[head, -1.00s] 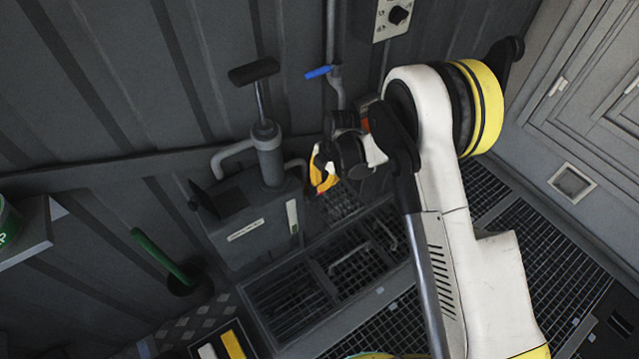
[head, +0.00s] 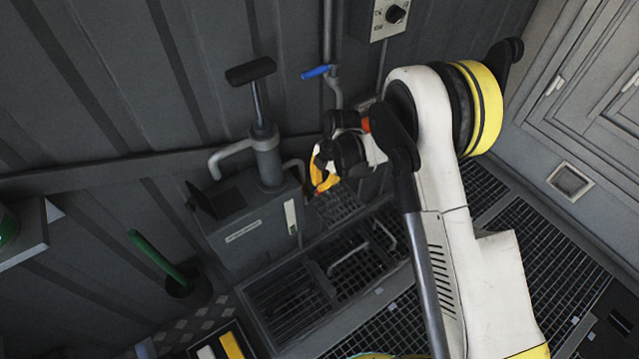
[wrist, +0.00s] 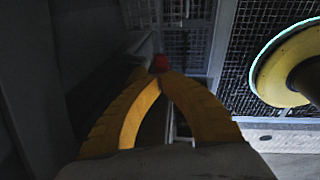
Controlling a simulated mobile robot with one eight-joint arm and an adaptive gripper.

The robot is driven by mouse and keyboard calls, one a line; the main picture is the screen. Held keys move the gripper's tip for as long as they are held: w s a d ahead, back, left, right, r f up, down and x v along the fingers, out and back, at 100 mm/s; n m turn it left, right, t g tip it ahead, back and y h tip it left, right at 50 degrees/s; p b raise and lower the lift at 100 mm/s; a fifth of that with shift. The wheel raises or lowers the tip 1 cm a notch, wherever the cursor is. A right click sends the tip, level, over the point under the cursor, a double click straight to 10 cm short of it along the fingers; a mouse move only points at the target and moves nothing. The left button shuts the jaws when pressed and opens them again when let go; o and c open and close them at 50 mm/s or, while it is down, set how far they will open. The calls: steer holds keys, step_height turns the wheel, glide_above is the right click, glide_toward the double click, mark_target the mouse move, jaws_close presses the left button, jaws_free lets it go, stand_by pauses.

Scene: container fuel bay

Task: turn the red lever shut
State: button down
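A small red piece (wrist: 159,63), probably the end of the red lever, shows in the wrist view just beyond my fingertips. The rest of the lever cannot be made out. My gripper (wrist: 160,76) has its two yellow fingers converged, with their tips together right at the red piece. I cannot tell whether they touch it or are just short of it. In the head view my gripper (head: 324,180) is low by the wall, right of the grey pump tank, and no red lever is clearly visible there; my arm may hide it.
The grey tank (head: 250,225) with a hand pump (head: 266,150) stands close left of my gripper. A blue-handled valve (head: 316,72) sits on the wall pipe above. A control box (head: 390,17) is higher up. Grated flooring (head: 290,300) lies below. A green handle (head: 158,257) stands at left.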

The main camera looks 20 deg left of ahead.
steer(key=shift+w+d+f, duration=0.2)
steer(key=shift+w+d, duration=0.05)
steer(key=shift+w+d+f+b, duration=0.25)
steer(key=shift+w+f+b, duration=0.1)
steer(key=shift+b, duration=0.1)
steer(key=shift+f, duration=0.1)
steer(key=shift+w+d+f, duration=0.3)
steer(key=shift+f, duration=0.15)
stand_by(1.5)
stand_by(0.6)
